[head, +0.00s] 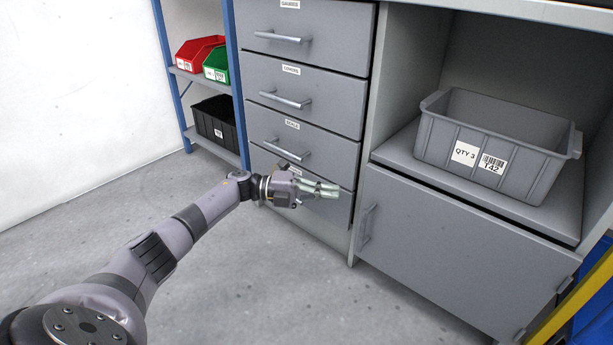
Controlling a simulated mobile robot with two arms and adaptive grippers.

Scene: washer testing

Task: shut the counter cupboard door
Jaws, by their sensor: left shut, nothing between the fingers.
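The counter cupboard door (450,252) is a grey panel at the lower right, below the open shelf. It lies flush, or nearly flush, with the counter front; a small gap cannot be ruled out. Its vertical handle (366,228) is on its left side, and hinges show at its right edge. My left gripper (336,190) is shut and empty. It appears in front of the lowest drawer, left of the door handle and apart from it. My right gripper is not in view.
Several grey drawers (307,95) with bar handles stand left of the cupboard, all looking closed. A grey bin (440,150) sits on the shelf above the door. A blue-framed rack (232,55) holds bins at the left. The floor (240,290) in front is clear.

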